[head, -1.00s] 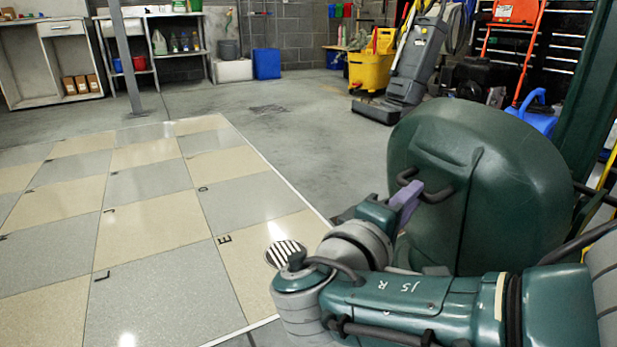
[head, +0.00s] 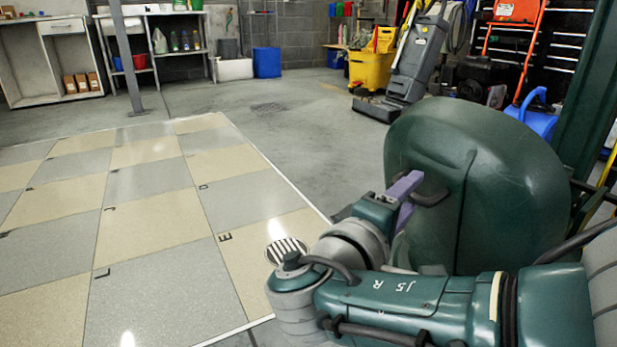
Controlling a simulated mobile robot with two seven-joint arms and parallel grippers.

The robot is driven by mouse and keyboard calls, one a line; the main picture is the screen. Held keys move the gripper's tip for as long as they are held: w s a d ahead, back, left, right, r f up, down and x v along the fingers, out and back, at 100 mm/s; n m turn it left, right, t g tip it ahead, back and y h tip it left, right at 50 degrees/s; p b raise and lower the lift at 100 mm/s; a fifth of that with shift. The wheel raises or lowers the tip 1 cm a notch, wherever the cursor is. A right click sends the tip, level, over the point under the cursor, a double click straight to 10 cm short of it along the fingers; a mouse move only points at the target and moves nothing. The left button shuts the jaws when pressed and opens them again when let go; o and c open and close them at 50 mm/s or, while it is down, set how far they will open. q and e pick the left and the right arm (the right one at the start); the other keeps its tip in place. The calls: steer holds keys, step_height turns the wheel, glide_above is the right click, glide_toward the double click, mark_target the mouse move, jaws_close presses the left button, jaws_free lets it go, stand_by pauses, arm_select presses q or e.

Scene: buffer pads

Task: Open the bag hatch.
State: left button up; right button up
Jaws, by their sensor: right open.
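The bag hatch (head: 500,180) is a large dark green rounded cover at the right of the head view. It has a raised panel and a dark bar handle (head: 433,198) on its left part. My right gripper (head: 414,193) has two purple fingers, spread apart, at the left end of this handle. The fingertips overlap the handle in the picture; I cannot tell whether they touch it. My right arm hides the hatch's lower edge. My left gripper is not in view.
A checkered tile floor (head: 150,235) with a pale edge strip lies at the left. Bare concrete (head: 300,140) is clear beyond it. A grey floor machine (head: 412,60), a yellow bucket (head: 370,68) and a blue container (head: 540,115) stand behind the hatch.

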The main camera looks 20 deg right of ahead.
steer(key=p+v, duration=0.1)
steer(key=v, duration=0.9)
